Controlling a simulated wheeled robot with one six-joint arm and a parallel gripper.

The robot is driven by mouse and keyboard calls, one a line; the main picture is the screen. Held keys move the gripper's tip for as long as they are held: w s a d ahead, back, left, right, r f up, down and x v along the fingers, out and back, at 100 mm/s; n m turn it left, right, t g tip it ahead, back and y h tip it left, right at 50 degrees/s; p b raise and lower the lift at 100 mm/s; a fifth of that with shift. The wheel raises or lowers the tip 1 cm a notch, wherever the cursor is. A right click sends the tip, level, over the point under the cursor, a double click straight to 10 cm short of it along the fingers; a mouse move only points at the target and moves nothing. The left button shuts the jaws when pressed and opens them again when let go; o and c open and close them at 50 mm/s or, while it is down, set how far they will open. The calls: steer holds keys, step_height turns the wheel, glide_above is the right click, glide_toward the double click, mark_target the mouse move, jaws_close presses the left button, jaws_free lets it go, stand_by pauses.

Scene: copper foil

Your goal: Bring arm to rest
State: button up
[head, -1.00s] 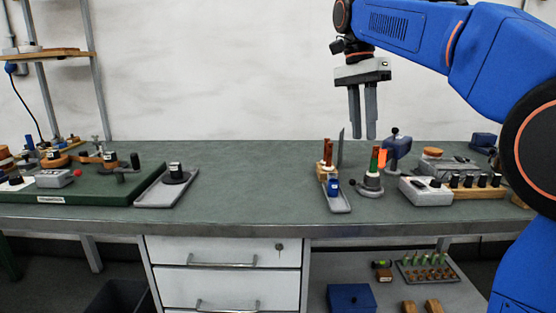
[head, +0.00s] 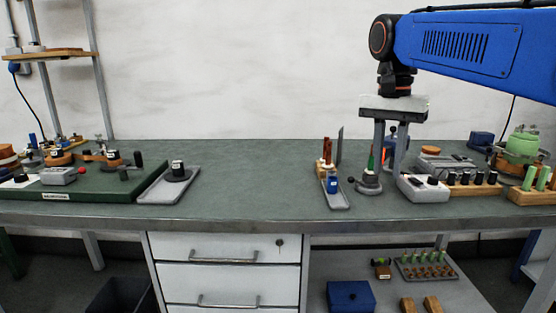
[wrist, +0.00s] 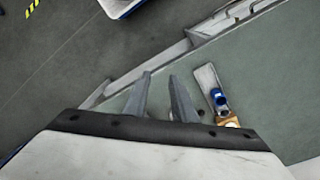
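My arm (head: 465,47) is blue and reaches in from the upper right in the head view. My gripper (head: 387,170) hangs below it, pointing down, in front of the right part of the bench. Its two grey fingers are apart. In the wrist view my gripper (wrist: 160,76) shows a clear gap with nothing held. The fingers partly hide a small grey stand (head: 368,186) with a green and red upright piece. How high the fingertips are above the bench is hard to tell.
The green-topped bench (head: 260,180) is clear in its middle. A narrow tray (head: 340,201) with a blue bottle (head: 332,184) stands left of the gripper. Another tray (head: 156,192) is at left.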

steer(key=s+d+f+n+t, duration=0.2)
steer(key=s+f+n, duration=0.2)
steer(key=s+f, duration=0.5)
steer(key=s+d+f+n+t, duration=0.2)
steer(key=s+f, duration=0.8)
steer(key=f, duration=0.7)
steer(key=shift+d+f+n+t+y, duration=0.25)
steer(key=shift+d+n+t, duration=0.2)
steer(key=shift+n, duration=0.55)
